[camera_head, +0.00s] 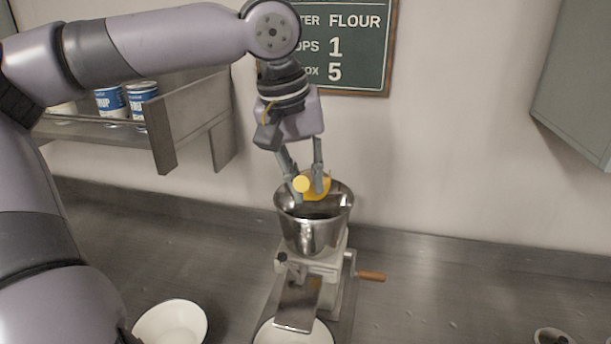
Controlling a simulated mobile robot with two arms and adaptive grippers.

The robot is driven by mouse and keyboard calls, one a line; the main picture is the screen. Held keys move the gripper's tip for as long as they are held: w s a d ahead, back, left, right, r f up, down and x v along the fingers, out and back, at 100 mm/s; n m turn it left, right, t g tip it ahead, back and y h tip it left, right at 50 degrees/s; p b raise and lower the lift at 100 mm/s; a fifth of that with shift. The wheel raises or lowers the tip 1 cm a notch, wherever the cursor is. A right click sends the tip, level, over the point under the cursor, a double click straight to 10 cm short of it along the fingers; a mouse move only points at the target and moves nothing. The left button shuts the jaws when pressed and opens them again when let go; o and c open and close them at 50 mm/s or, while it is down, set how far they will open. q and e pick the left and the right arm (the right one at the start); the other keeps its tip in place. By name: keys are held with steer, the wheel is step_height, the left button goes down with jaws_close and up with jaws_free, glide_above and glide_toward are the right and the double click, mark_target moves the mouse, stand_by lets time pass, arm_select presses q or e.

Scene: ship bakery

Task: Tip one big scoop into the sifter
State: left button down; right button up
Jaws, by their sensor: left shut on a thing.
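My left gripper (305,190) points down, shut on a yellow scoop (301,183), right above the sifter's mouth. The scoop is partly hidden by the fingers. I cannot tell how far it is tilted or whether flour is in it. The sifter (312,236) is a shiny metal hopper on a pale stand, with a chute in front and a wooden crank handle (371,276) on its right. The inside of the hopper looks dark. My right gripper is not in view.
A white bowl (290,336) stands below the chute, and another bowl (172,325) stands to its left. A small dark-filled dish (551,337) is at the lower right. Blue-labelled cans (143,103) sit on a wall shelf. A green sign (345,60) hangs behind. The right counter is mostly clear.

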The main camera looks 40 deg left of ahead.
arm_select(q)
steer(key=shift+w+a+r+g+p, duration=0.3)
steer(key=shift+w+r+g+p, duration=0.1)
steer(key=shift+r+p, duration=0.45)
steer(key=w+a+r+g+h+p, duration=0.1)
steer(key=p, duration=0.2)
steer(key=shift+w+r, duration=0.15)
steer(key=shift+w, duration=0.05)
steer(key=shift+w+a+g+h, duration=0.2)
steer(key=shift+g+h, duration=0.1)
steer(key=shift+w+a+r+n+g+h, duration=0.1)
steer(key=shift+w+a+r+g+h, duration=0.15)
steer(key=shift+w+a+r+g, duration=0.25)
steer(key=shift+w+a+r+n+g+h, duration=0.1)
steer(key=shift+w+a+r+g+h, duration=0.2)
steer(key=shift+w, duration=0.25)
steer(key=shift+w+a+r+n+g+h, duration=0.1)
steer(key=shift+w+a+r+g+h, duration=0.2)
steer(key=shift+w, duration=0.25)
steer(key=shift+g+h, duration=0.75)
steer(key=shift+g, duration=0.15)
steer(key=w+a+r, duration=0.2)
steer(key=shift+w, duration=0.4)
steer(key=shift+a, duration=0.1)
